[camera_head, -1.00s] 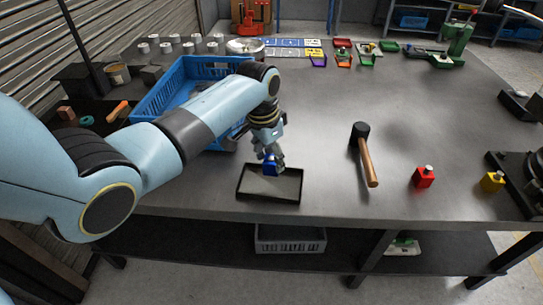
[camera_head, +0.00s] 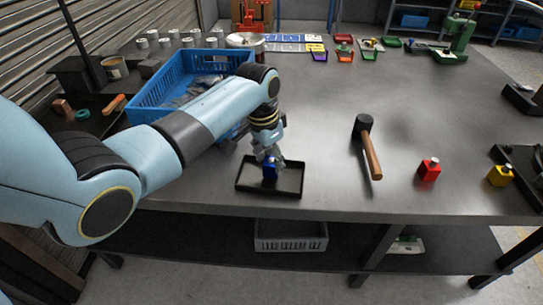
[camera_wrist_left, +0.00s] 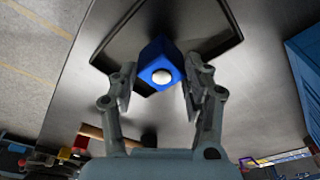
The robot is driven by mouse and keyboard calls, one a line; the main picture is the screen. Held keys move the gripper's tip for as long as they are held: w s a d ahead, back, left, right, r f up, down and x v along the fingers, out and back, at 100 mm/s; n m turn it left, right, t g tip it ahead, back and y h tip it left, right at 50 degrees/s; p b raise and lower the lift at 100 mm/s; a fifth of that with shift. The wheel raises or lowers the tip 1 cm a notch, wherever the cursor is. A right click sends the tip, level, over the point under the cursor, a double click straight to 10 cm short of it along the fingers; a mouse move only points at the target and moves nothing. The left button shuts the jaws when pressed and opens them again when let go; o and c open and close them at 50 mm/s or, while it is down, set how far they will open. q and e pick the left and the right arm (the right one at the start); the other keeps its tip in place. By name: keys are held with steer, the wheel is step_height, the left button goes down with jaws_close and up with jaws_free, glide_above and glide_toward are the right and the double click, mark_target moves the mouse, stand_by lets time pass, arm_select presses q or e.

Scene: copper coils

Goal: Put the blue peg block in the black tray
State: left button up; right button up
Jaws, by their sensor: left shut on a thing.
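The blue peg block (camera_head: 269,172) is in my left gripper (camera_head: 268,160), over the black tray (camera_head: 255,187) near the table's front edge. In the left wrist view, the blue peg block (camera_wrist_left: 160,62) shows its pale round peg between the two fingers of my left gripper (camera_wrist_left: 157,85). The black tray (camera_wrist_left: 112,52) lies behind the block there. The block appears low within the tray's outline; I cannot tell whether it touches the tray floor. My right gripper is not in view.
A hammer (camera_head: 370,150) lies right of the tray. A red peg block (camera_head: 429,170) and a yellow peg block (camera_head: 499,176) stand farther right. A blue crate (camera_head: 150,98) stands behind my left arm. Bare table lies between tray and hammer.

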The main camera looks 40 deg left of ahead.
arm_select(q)
steer(key=shift+s+f, duration=0.15)
steer(key=shift+f, duration=0.2)
steer(key=o, duration=1.5)
steer(key=shift+r, duration=0.1)
step_height(320, 180, up, 7)
steer(key=p, duration=0.8)
